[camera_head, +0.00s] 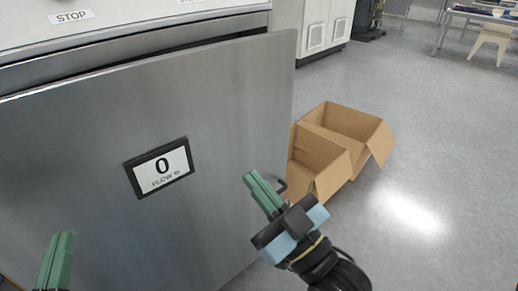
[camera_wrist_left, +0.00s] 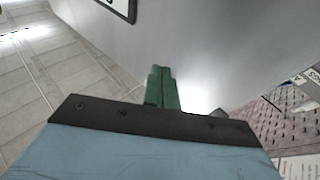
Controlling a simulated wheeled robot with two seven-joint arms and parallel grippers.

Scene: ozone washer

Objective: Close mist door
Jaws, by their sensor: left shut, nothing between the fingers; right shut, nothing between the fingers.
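The mist door appears as a large brushed-metal panel (camera_head: 215,110) with a black-framed "0 FLOW" display (camera_head: 160,168). Its top edge stands off from the machine front (camera_head: 130,40), with a dark gap between them, so it looks partly open. My left gripper (camera_head: 63,240) is shut and empty, low at the left in front of the panel. In the left wrist view its green fingers (camera_wrist_left: 163,72) are together near the grey panel surface (camera_wrist_left: 195,35); contact cannot be told. My right gripper (camera_head: 250,178) is shut and empty, near the panel's right edge.
An open cardboard box (camera_head: 345,130) stands on the floor right of the panel, beyond my right gripper. White cabinets (camera_head: 315,25) stand behind. The grey floor (camera_head: 440,150) at the right is clear. A reddish perforated surface (camera_wrist_left: 275,130) shows at the right of the left wrist view.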

